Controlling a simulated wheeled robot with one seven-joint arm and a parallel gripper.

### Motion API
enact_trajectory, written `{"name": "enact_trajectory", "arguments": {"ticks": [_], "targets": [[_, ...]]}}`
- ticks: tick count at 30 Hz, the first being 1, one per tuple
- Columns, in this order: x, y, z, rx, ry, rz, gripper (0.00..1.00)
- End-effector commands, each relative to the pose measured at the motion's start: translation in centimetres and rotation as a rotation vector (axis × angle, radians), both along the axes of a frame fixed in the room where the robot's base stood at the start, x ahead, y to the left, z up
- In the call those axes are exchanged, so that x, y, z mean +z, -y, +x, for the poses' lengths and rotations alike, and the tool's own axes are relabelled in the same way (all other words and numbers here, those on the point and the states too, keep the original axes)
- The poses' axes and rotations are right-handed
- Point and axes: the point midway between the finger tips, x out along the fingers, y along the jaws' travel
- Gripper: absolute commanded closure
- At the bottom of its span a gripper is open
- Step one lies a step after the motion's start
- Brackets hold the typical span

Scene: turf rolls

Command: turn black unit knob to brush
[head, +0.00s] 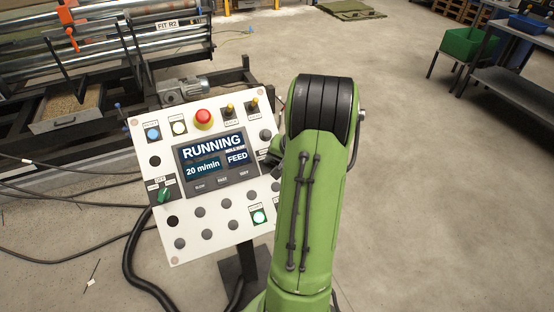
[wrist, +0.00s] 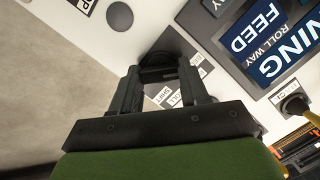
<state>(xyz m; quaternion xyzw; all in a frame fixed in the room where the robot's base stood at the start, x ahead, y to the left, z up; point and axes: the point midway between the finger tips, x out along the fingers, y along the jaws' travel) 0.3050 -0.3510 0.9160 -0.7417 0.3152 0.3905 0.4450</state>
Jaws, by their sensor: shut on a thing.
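The white control panel (head: 212,213) stands tilted left of my green arm in the head view. My gripper (wrist: 158,78) is at the panel's right edge, with both dark fingers against its face in the wrist view. They are shut on the black unit knob (wrist: 157,70), which shows only as a dark shape between the fingertips. In the head view my arm mostly hides the gripper (head: 275,157) and the knob.
The panel's screen (head: 217,160) reads "RUNNING", "20 m/min" and "FEED". A red stop button (head: 203,119), a green knob (head: 164,195) and black-and-yellow switches (head: 252,107) share the panel.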

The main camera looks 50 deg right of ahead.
Motion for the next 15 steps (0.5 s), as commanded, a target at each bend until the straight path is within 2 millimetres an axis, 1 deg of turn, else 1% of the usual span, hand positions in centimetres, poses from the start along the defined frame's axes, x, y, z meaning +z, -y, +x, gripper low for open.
{"name": "enact_trajectory", "arguments": {"ticks": [15], "targets": [[-0.06,0.03,-0.19,-0.296,0.126,0.214,0.86]]}}
